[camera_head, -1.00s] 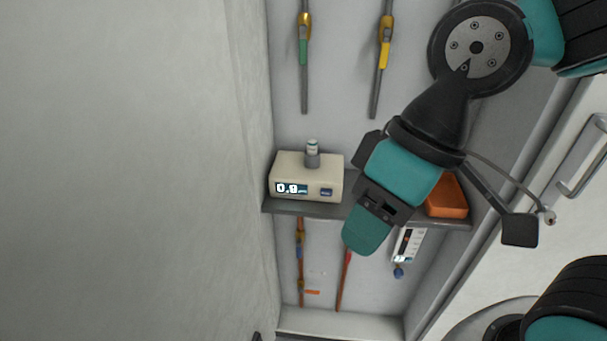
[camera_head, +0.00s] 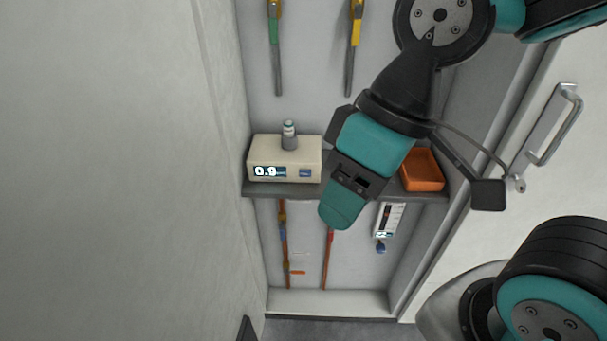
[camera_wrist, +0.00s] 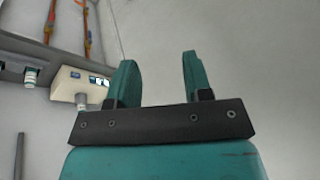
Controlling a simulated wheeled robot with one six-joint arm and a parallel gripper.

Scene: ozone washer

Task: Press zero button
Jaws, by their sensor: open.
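A beige box device (camera_head: 270,151) stands on the dark shelf, with a lit display (camera_head: 269,171) that seems to read 0.9. A small blue button (camera_head: 306,173) is at the right of its front; its label is too small to read. A grey-and-white vial (camera_head: 289,136) stands upright on top of the device. My gripper (camera_wrist: 160,62) is open and empty. In the head view it is right of the device, apart from it. In the wrist view the device (camera_wrist: 72,82) shows at the left, beyond the left finger.
The shelf (camera_head: 290,190) also holds an orange tray (camera_head: 422,170), partly behind my arm. A white meter (camera_head: 388,219) hangs below. Pipes with green (camera_head: 275,46) and yellow (camera_head: 355,32) valves run above. A large pale wall (camera_head: 110,170) bounds the left, and a door handle (camera_head: 558,125) is at the right.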

